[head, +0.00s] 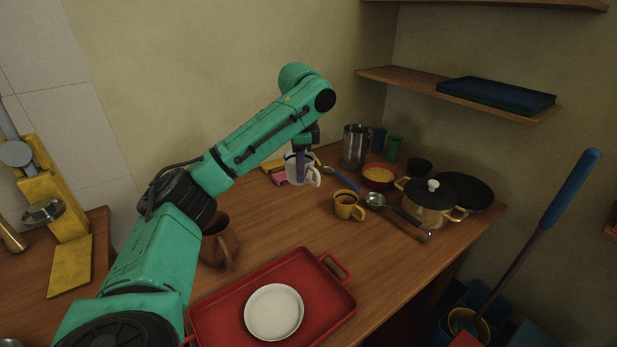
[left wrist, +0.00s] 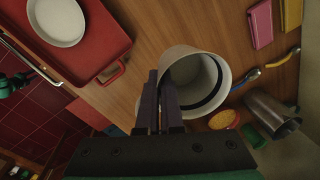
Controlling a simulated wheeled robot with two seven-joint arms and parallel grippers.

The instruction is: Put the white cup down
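The white cup (head: 291,172) is in my left gripper (head: 301,165), over the back part of the wooden table (head: 300,222). My left fingers are close together at the cup's wall, with the handle on the right in the head view. In the left wrist view the cup (left wrist: 185,57) shows its open mouth and dark inside, just beside the fingertips (left wrist: 159,85). I cannot tell whether its base touches the table. My right gripper is not in view.
A red tray (head: 335,302) with a white plate (head: 274,311) is in front. A brown mug (head: 219,245) stands left. Bare wood lies between them.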

